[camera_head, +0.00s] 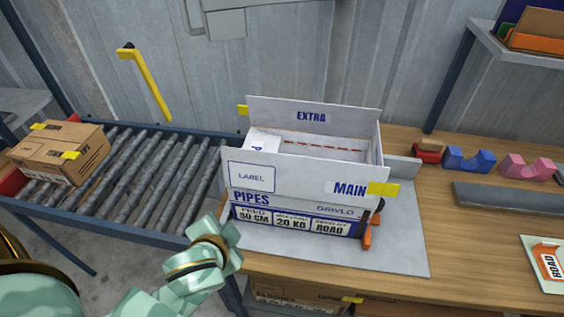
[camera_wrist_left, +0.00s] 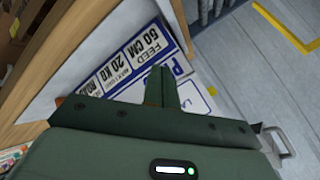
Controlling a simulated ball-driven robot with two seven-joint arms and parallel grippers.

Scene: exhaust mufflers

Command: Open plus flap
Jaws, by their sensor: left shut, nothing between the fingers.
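A white box (camera_head: 248,200) marked PIPES stands on a grey mat on the wooden bench. Its back flap (camera_head: 285,112) reads EXTRA and stands up. Its front flap (camera_head: 300,183) reads MAIN, stands up and has a yellow tab. A white panel (camera_head: 263,141) with part of a blue letter shows inside the left end; I cannot read the full word. My left gripper (camera_head: 225,232) is shut and empty, in front of the box's left front corner. In the left wrist view its fingers (camera_wrist_left: 161,86) are together before the printed front (camera_wrist_left: 140,60). My right gripper is not in view.
A roller conveyor (camera_head: 140,165) with a brown carton (camera_head: 62,150) lies left. Orange-handled hardware (camera_head: 372,232) sits at the box's right front corner. Blue (camera_head: 468,159) and pink (camera_head: 526,167) cradles stand right.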

